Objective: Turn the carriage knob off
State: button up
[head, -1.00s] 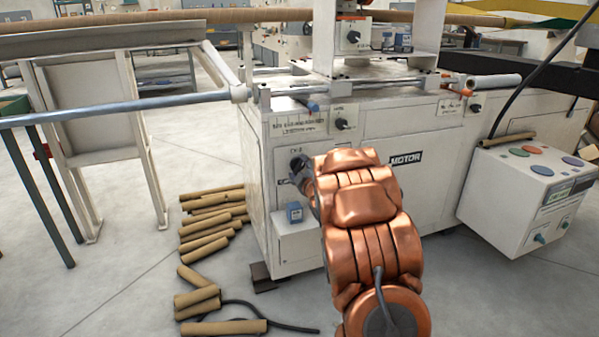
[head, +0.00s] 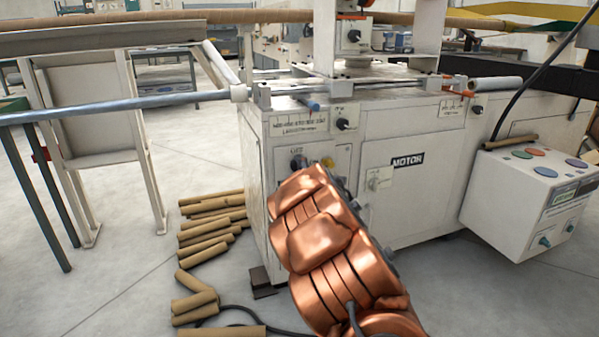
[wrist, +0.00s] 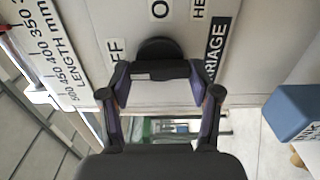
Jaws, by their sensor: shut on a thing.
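The carriage knob is a round black knob (wrist: 157,47) on the white machine panel in the wrist view. It has an "OFF" marking, a partly visible "O…" marking and a cut-off "…RIAGE" label beside it. My gripper (wrist: 160,74) is at the knob, with one finger on each side of its dark grip bar, shut on it. In the head view a dark shape at the knob's place (head: 297,161) shows just above my copper arm. Gripper and knob cannot be told apart there, and the knob's exact pointing direction is unclear.
A yellow button (head: 328,163) and another black knob (head: 343,124) are nearby on the cabinet (head: 415,205). Cardboard tubes (head: 210,222) lie on the floor at left. A control box (head: 520,190) stands at right.

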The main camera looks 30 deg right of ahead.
dwell(0.3)
jog(key=o, duration=1.1)
jog(key=shift+o, duration=0.2)
jog(key=shift+s, duration=0.1)
jog(key=v, duration=1.1)
jog(key=shift+s, duration=0.4)
jog(key=shift+a, duration=0.1)
